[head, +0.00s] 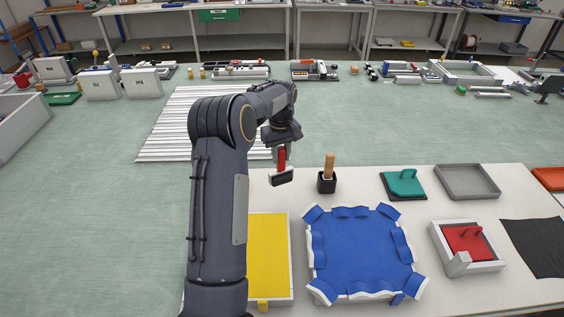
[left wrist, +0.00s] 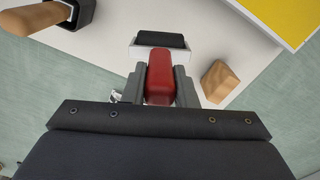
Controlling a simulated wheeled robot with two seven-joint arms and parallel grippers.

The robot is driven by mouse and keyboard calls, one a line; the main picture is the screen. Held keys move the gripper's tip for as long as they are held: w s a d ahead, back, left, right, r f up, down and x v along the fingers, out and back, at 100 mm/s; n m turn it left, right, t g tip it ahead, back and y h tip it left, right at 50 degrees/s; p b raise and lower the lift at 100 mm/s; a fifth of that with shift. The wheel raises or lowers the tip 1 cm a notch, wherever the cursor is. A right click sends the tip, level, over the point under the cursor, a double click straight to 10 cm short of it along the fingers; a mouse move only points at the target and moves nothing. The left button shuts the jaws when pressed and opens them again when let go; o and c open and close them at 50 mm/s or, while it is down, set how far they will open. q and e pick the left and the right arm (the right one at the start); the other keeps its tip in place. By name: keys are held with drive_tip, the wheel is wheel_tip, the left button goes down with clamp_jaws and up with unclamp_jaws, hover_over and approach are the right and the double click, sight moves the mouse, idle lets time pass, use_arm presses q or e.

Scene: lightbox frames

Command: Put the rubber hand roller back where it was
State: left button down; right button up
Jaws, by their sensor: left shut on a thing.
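The rubber hand roller has a red handle and a dark roller (head: 281,177) in a pale frame. My left gripper (head: 280,150) is shut on the red handle, which shows between the fingers in the left wrist view (left wrist: 160,78). The dark roller (left wrist: 160,41) points away from the gripper there. In the head view the roller hangs near the left far corner of the white table (head: 345,292). Whether it touches the table is hard to tell. My right gripper is not in view.
A black cup with a wooden handle (head: 327,183) stands just right of the roller. A wooden block (left wrist: 217,81) lies nearby. A yellow panel (head: 268,255) and a blue cloth-covered frame (head: 360,250) are nearer me. The green holder (head: 404,183) and grey tray (head: 467,181) stand farther right.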

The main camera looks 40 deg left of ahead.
sight(281, 164)
use_arm(q)
drive_tip(key=w+f, duration=0.1)
drive_tip(key=w+a+f, duration=0.1)
drive_tip(key=shift+a+f, duration=0.15)
drive_tip(key=shift+f, duration=0.25)
wheel_tip(281, 164, down, 3)
drive_tip(key=shift+f+b, duration=0.1)
drive_tip(key=shift+b, duration=0.9)
drive_tip(key=shift+f, duration=0.1)
drive_tip(key=c, duration=1.2)
unclamp_jaws()
drive_tip(key=shift+o, duration=0.2)
